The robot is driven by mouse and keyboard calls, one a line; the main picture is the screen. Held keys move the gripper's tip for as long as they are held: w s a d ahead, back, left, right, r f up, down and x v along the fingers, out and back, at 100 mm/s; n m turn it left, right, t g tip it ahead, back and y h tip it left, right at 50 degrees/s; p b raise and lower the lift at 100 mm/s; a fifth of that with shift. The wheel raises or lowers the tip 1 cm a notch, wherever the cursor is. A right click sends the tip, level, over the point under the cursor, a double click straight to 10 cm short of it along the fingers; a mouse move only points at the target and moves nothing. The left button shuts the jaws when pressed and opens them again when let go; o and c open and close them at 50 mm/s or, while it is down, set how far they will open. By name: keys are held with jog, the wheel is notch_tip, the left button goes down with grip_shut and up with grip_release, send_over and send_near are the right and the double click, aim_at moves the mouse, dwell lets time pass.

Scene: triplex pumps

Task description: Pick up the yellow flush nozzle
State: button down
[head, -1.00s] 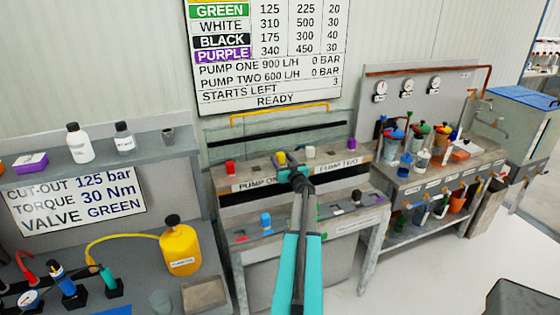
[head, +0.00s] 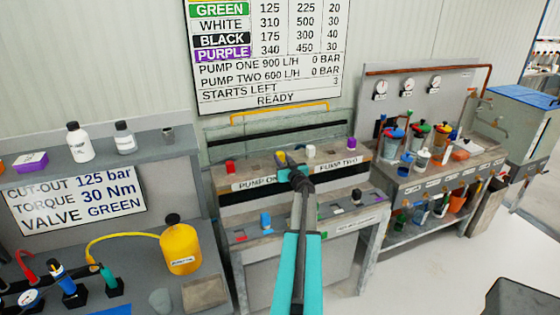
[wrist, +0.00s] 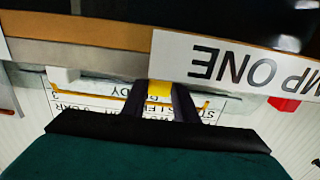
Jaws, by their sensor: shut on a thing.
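The yellow flush nozzle (head: 281,156) stands at the upper shelf of the pump bench, above the PUMP ONE label. Only a small yellow part shows past my arm. My gripper (head: 285,164) is at the nozzle. In the wrist view, my gripper (wrist: 160,98) has its two dark fingers on either side of the yellow nozzle (wrist: 160,90), shut on it. The nozzle's lower end is hidden, so I cannot tell whether it is clear of the shelf.
A red piece (head: 230,167), a white piece (head: 311,151) and a purple piece (head: 351,144) stand along the same shelf. A yellow bottle (head: 180,249) is on the left bench.

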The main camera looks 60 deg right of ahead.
aim_at(282, 152)
jog(key=shift+r, duration=0.15)
jog(key=shift+r, duration=0.45)
jog(key=shift+s+a+r+b, duration=0.1)
jog(key=shift+s+r+b, duration=0.1)
jog(key=shift+r, duration=0.4)
jog(key=shift+s+a+r+b, duration=0.1)
jog(key=shift+r+b, duration=0.1)
jog(key=shift+r, duration=0.4)
jog(key=r+b+v, duration=0.1)
jog(key=b+v, duration=0.1)
jog(key=v, duration=1.3)
jog(key=shift+s+d+r, duration=0.15)
jog(key=shift+s+r, duration=0.1)
jog(key=shift+s, duration=0.1)
jog(key=shift+r, duration=0.15)
